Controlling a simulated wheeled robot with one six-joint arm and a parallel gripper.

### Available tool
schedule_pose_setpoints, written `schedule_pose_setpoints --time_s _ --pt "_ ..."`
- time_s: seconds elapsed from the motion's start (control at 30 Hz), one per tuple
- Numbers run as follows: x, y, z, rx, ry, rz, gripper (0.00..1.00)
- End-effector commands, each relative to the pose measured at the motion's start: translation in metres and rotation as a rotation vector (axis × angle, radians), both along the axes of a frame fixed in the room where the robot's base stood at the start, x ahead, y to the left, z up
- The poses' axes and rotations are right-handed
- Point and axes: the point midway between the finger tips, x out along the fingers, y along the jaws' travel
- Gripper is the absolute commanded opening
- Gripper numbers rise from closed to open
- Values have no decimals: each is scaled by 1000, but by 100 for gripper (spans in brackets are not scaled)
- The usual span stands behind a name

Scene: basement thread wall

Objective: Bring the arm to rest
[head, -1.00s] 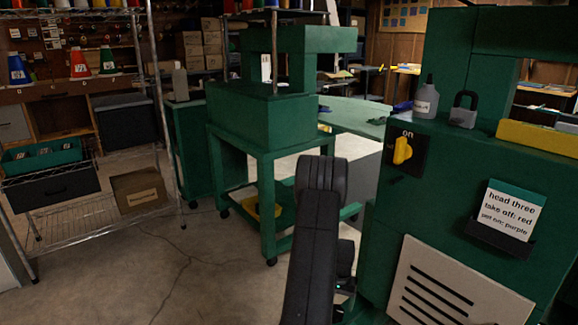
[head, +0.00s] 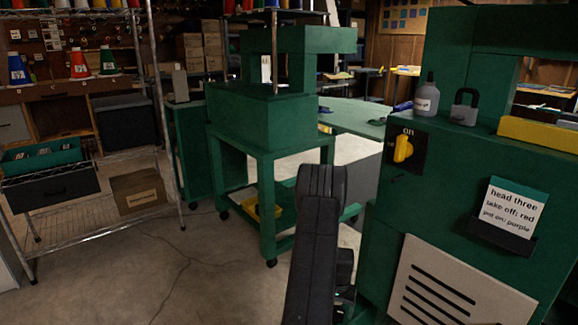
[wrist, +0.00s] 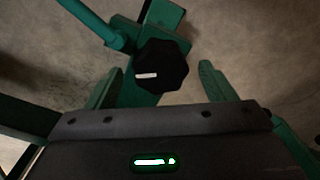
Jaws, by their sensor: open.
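My gripper (wrist: 165,78) shows in the wrist view, its dark body along the bottom edge with a lit green light. It is open, and I see nothing held in it. A dark round knob (wrist: 161,66) with a white mark shows beyond it on a green part; I cannot tell whether the gripper touches it.
A green cart (head: 268,150) stands behind my arm. A wire shelf (head: 100,205) is at left. Floor between is clear.

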Motion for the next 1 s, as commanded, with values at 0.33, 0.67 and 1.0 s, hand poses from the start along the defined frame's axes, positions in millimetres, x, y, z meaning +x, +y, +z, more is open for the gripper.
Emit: schedule_pose_setpoints --time_s 0.33,0.67,1.0 --pt "0 0 -20 -1 -1 -195 77" --pt "0 0 -20 -1 -1 -462 77" --pt "0 0 -20 0 -1 -735 77"
